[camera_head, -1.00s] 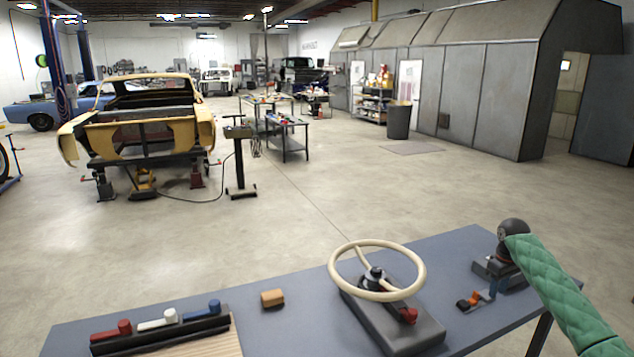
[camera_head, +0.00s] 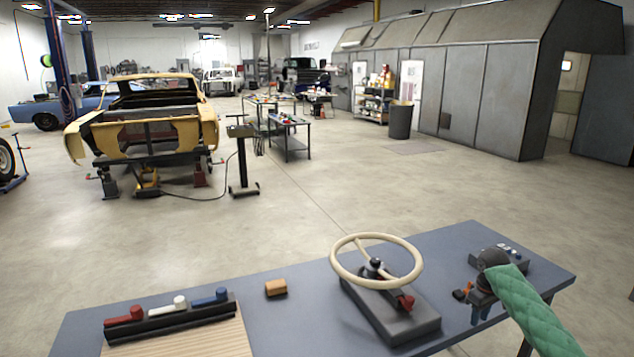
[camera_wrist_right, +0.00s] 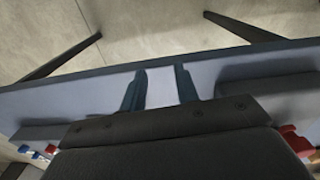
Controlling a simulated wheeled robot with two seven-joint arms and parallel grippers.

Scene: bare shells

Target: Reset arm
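My right gripper (camera_head: 475,313) hangs over the right part of the blue-grey table (camera_head: 310,300), below its green quilted arm cover. My left gripper is not in view. A cream steering wheel (camera_head: 412,272) is mounted on a dark grey base (camera_head: 420,322) with a red knob (camera_head: 405,301), left of the right gripper. A small orange and black piece (camera_head: 462,292) lies close to the gripper; whether they touch is unclear.
A black rack with red, white and blue handles (camera_head: 170,319) stands at the table's left, by a light ribbed board (camera_head: 190,342). A tan block (camera_head: 276,288) lies mid-left. Open floor surrounds the table; a yellow car shell (camera_head: 150,130) is behind.

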